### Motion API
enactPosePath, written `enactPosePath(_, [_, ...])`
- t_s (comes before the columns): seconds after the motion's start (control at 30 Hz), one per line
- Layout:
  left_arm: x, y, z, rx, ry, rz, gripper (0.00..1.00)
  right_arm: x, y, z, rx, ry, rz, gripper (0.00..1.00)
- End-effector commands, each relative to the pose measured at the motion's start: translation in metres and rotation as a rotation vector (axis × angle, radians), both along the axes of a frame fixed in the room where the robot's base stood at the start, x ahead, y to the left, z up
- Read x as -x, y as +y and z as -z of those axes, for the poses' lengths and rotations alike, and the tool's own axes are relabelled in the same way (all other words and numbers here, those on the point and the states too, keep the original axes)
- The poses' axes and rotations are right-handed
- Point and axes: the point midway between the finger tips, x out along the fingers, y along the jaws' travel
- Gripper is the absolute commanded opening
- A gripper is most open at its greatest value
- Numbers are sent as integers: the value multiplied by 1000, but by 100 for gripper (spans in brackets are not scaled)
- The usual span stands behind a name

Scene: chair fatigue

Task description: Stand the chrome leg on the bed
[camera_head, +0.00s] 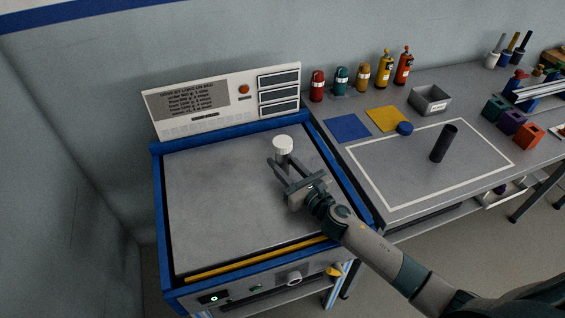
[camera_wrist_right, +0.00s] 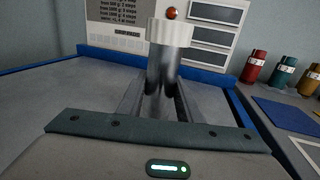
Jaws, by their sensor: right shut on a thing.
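The chrome leg (camera_wrist_right: 162,72) is a shiny metal cylinder with a white cap on top. In the head view its white cap (camera_head: 283,145) shows above the grey bed (camera_head: 210,205), towards the bed's back right. My right gripper (camera_head: 281,172) is shut on the leg, which looks upright between its fingers; the fingers (camera_wrist_right: 160,105) also show in the wrist view. The leg's lower end is hidden, so I cannot tell whether it touches the bed. My left gripper is not in view.
A panel (camera_head: 222,100) with a red button stands behind the bed, and a blue rim (camera_head: 158,205) edges it. Most of the bed is clear.

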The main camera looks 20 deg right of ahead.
Motion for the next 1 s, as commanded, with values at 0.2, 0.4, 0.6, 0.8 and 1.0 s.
enactPosePath(0.2, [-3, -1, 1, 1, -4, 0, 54, 0, 0, 1, -1, -2, 0, 3])
enactPosePath(0.4, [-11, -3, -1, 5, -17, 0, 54, 0, 0, 2, 0, 0, 0, 51])
enactPosePath(0.6, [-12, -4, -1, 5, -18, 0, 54, 0, 0, 2, 0, 0, 0, 51])
enactPosePath(0.8, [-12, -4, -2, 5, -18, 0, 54, 0, 0, 1, 0, 0, 0, 51])
enactPosePath(1.0, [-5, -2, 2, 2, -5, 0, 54, 10, -3, 2, 0, 1, 0, 51])
